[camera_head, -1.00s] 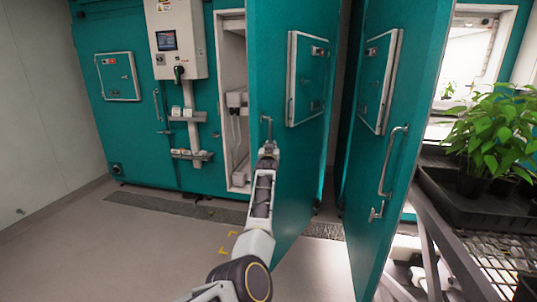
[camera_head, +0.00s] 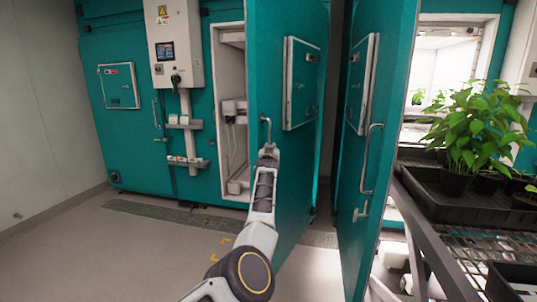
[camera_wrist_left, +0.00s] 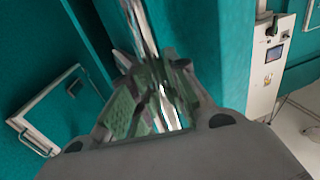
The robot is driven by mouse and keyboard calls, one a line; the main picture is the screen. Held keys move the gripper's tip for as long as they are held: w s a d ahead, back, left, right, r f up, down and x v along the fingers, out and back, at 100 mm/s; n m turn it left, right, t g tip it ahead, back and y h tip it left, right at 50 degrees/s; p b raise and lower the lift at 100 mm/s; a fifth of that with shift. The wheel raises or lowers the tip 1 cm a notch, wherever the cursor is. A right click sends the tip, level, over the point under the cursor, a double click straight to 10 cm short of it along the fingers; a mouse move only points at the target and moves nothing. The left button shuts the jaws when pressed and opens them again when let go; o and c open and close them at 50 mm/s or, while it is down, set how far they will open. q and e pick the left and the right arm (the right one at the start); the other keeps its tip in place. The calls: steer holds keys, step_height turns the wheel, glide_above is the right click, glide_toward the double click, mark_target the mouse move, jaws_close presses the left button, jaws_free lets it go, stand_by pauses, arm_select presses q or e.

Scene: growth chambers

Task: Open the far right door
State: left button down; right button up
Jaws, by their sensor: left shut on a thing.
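A teal door (camera_head: 288,165) in the middle stands partly open, with a pale chamber opening (camera_head: 231,110) to its left. My left gripper (camera_head: 267,150) is shut on this door's metal handle (camera_head: 266,128). The left wrist view also shows the handle (camera_wrist_left: 141,25) running up from between the fingers of my left gripper (camera_wrist_left: 155,98). Another teal door (camera_head: 390,110), farther right, stands wide open. Its long handle (camera_head: 370,160) is free, with a small latch below. My right gripper is not in view.
A closed teal door (camera_head: 127,135) and a control box (camera_head: 174,45) are at the left. A wire rack (camera_head: 455,245) with a black tray (camera_head: 432,205) of green plants (camera_head: 480,130) stands close at the right. Floor (camera_head: 120,255) at the front left is clear.

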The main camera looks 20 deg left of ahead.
mark_target(270, 129)
arm_select(q)
steer(key=shift+f, duration=0.5)
steer(key=c, duration=1.8)
jaws_free()
steer(key=shift+a, duration=0.1)
steer(key=o, duration=0.4)
steer(key=shift+s+a+r, duration=0.15)
steer(key=shift+r, duration=0.1)
steer(key=shift+o, duration=0.2)
steer(key=shift+r, duration=0.15)
steer(key=shift+r, duration=5)
